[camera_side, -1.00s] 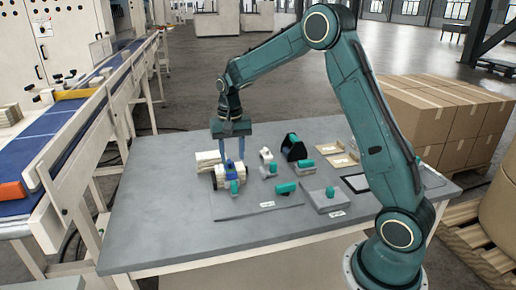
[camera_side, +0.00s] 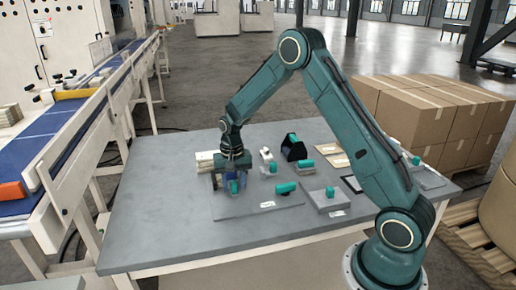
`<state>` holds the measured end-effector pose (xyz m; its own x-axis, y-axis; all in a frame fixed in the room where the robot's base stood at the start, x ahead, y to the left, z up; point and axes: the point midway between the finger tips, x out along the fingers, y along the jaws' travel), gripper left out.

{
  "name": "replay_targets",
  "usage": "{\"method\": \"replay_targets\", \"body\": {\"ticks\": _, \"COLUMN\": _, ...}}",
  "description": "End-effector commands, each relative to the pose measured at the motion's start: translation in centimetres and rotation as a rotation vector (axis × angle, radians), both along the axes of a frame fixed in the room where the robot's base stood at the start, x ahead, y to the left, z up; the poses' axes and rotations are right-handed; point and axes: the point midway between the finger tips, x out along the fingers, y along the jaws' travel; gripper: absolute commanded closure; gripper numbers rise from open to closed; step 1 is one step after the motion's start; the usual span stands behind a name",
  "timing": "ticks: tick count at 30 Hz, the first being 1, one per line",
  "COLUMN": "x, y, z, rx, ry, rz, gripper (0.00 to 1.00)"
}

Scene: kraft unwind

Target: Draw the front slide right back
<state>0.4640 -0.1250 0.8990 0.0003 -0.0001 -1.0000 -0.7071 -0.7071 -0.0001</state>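A small unit with cream and blue parts and a teal knob (camera_side: 234,187) stands on the thin grey plate (camera_side: 245,211) at the left of the work area. I cannot tell for certain which part is the front slide. My gripper (camera_side: 232,178) is low over this unit, pointing down, with its fingers around or beside the blue part. The fingertips are small and partly lost against the unit, so their gap and any contact are unclear. The gripper body hides much of the unit's top.
A grey block with a teal handle (camera_side: 325,197) stands to the right on the table (camera_side: 160,215). A teal cylinder (camera_side: 285,188), a black holder (camera_side: 293,148) and tan cards (camera_side: 333,158) are close by. The table's left and front areas are clear.

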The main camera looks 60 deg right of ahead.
Motion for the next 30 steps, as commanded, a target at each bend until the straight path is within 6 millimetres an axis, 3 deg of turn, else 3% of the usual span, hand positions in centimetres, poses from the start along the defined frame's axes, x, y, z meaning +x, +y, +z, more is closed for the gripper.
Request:
{"method": "replay_targets", "body": {"ticks": 6, "x": 0.0, "y": 0.0, "z": 0.0, "rx": 0.0, "ry": 0.0, "rz": 0.0, "gripper": 0.6}}
{"method": "replay_targets", "body": {"ticks": 12, "x": 0.0, "y": 0.0, "z": 0.0, "rx": 0.0, "ry": 0.0, "rz": 0.0, "gripper": 0.97}}
{"method": "replay_targets", "body": {"ticks": 13, "x": 0.0, "y": 0.0, "z": 0.0, "rx": 0.0, "ry": 0.0, "rz": 0.0, "gripper": 1.0}}
{"method": "replay_targets", "body": {"ticks": 22, "x": -0.3, "y": 0.3, "z": 0.0, "rx": 0.0, "ry": 0.0, "rz": 0.0, "gripper": 1.0}}
{"method": "replay_targets", "body": {"ticks": 30, "x": -2.4, "y": 2.5, "z": 0.1, "rx": 0.0, "ry": 0.001, "rz": 0.002, "gripper": 1.0}}
